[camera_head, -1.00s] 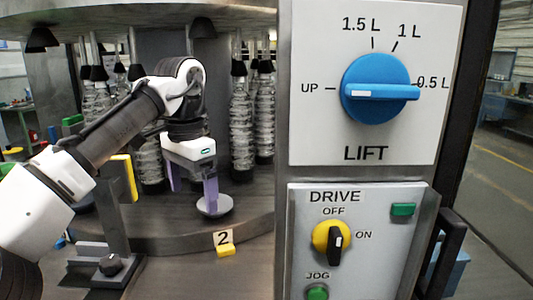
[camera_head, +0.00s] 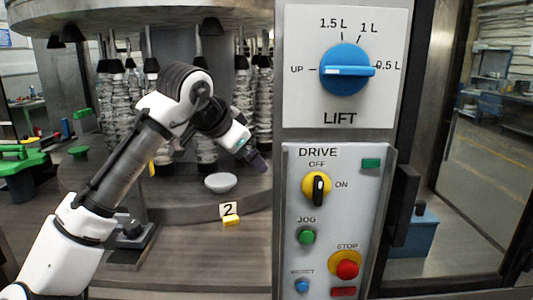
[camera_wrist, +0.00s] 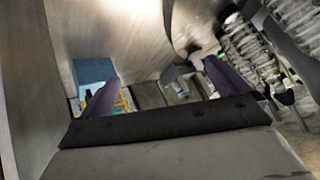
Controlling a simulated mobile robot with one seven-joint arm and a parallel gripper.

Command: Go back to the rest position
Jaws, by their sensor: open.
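My gripper (camera_head: 259,162) is raised in front of the machine's round deck, up and to the right of a pale round pad (camera_head: 220,183). It is turned to point down and right, close to the left edge of the control panel. In the wrist view my gripper (camera_wrist: 160,90) shows two purple fingers standing well apart. Nothing is seen between them, and the view past them is tilted and blurred.
A red STOP button (camera_head: 347,267) is below.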

